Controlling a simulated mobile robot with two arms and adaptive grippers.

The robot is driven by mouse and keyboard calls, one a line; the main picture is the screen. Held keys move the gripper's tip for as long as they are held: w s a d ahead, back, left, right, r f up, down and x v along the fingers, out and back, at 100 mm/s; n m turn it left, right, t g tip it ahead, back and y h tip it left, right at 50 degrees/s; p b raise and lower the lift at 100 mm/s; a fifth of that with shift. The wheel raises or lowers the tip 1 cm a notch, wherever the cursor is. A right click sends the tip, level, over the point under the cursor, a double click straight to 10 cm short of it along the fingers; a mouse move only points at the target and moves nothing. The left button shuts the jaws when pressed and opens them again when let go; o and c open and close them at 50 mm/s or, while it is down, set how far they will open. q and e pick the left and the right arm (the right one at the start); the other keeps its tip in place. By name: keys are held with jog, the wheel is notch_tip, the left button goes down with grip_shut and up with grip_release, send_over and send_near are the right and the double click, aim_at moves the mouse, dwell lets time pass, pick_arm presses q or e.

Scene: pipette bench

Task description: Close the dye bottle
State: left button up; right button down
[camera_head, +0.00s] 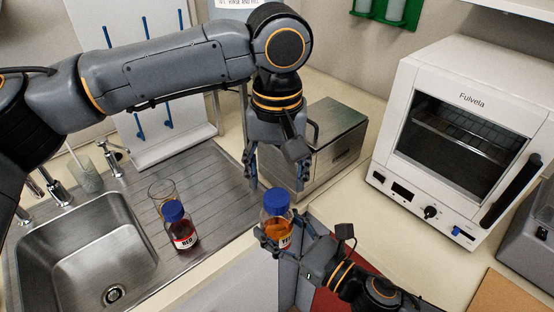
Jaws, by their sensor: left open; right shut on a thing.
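My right gripper (276,238) is shut on a dye bottle (285,230) of orange-yellow liquid with a partly hidden white label, holding it upright near the counter's front edge. A blue cap (276,202) sits on top of this bottle; I cannot tell how tightly. My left gripper (275,184) is open, pointing down just above the cap, one finger on either side of the space over it. A second dye bottle (186,236), dark red with a label reading RED and a blue cap, stands upright on the drainboard at the left.
A steel sink (80,245) is at the left. A metal box (335,140) stands behind the grippers, and a white oven (465,125) at the right. A red mat (335,303) lies under my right arm.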

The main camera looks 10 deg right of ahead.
aim_at(276, 196)
pick_arm(q)
jog(key=shift+f, duration=2.45)
jog(key=c, duration=1.2)
jog(key=m, duration=0.4)
jog(key=shift+m, duration=0.3)
jog(key=m, duration=1.7)
jog(key=shift+a, duration=0.1)
jog(key=o, duration=1.3)
